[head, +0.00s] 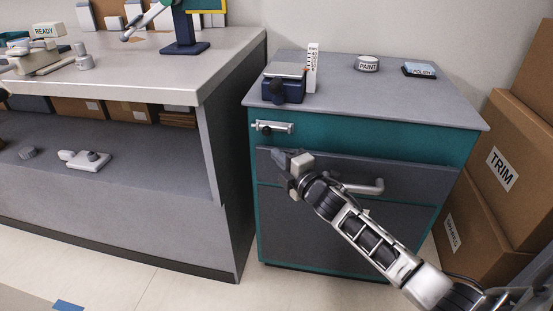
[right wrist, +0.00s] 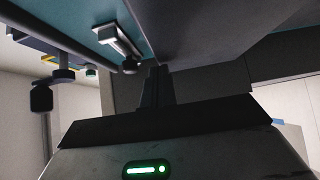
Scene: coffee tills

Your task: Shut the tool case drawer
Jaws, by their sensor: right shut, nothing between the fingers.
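The tool case appears to be the teal and grey cabinet (head: 460,140) right of the counter. Its grey drawer front (head: 420,172) has a bar handle (head: 372,187) and seems to stand a little proud of the teal band; how far is unclear. My right gripper (head: 281,156) is shut and empty at the upper left of this front, below a silver latch (head: 275,127). Contact cannot be told. In the right wrist view the shut fingers (right wrist: 155,86) point up beneath the latch (right wrist: 119,40), beside a grey panel (right wrist: 205,30). My forearm covers part of the front. My left gripper is not in view.
Cardboard boxes (head: 505,170) stand close on the right. The grey counter (head: 225,75) stands on the left. The floor in front is mostly clear.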

